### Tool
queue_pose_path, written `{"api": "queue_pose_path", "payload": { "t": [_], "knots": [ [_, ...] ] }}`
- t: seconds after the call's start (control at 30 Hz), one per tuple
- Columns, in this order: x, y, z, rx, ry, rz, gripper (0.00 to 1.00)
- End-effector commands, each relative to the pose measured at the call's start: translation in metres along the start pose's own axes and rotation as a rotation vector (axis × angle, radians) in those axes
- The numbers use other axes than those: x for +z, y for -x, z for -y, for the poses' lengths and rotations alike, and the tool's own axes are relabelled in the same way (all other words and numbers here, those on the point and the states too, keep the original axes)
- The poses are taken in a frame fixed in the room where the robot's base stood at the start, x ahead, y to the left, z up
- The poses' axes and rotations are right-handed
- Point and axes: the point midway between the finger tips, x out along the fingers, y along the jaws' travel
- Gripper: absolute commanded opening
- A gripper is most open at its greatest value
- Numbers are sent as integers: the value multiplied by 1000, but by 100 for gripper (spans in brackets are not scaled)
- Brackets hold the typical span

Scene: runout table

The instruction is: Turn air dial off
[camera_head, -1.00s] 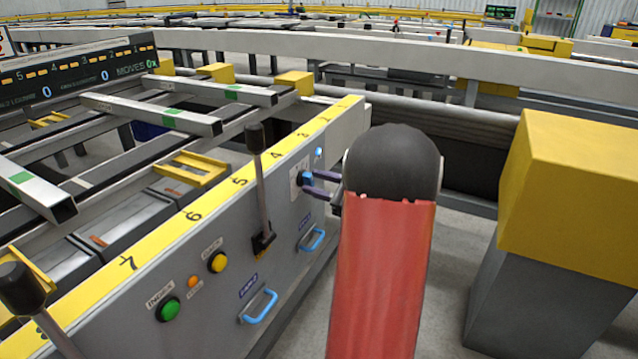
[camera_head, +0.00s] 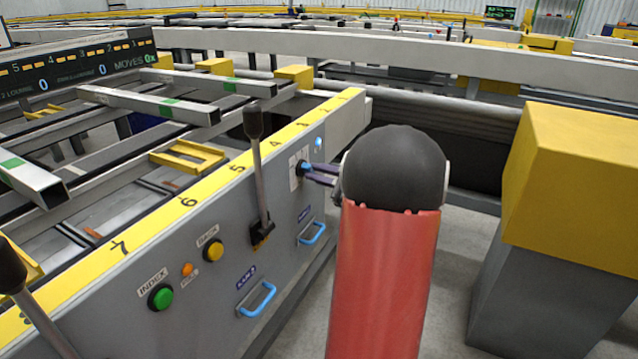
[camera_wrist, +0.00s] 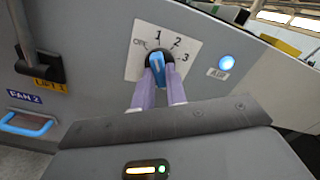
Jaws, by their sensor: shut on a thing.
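The air dial is a blue knob on a white plate marked OFF, 1, 2 and 3, seen in the wrist view (camera_wrist: 157,64). It also shows in the head view (camera_head: 302,168), small, on the grey panel's far end. My gripper (camera_wrist: 159,74) has its two purple fingers on either side of the knob, shut on it. Its fingertips reach the panel in the head view too (camera_head: 312,172). The knob stands roughly upright in the wrist view; its exact setting is hard to tell. A lit blue lamp (camera_wrist: 226,63) sits right of the plate above the AIR label.
A lever (camera_head: 258,170) stands left of the dial on the panel. A blue handle (camera_head: 312,233) sits below the dial. Green (camera_head: 160,297) and yellow (camera_head: 213,251) buttons are nearer. A yellow-topped block (camera_head: 575,185) stands to the right of my arm.

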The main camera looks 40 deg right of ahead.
Motion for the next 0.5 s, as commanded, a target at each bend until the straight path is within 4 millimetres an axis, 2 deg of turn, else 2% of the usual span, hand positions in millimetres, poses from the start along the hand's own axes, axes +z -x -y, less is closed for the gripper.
{"api": "queue_pose_path", "payload": {
  "t": [0.1,0.5],
  "knots": [
    [-6,0,-4,0,101,2,0],
    [-4,-1,-3,1,383,3,0]
  ]
}}
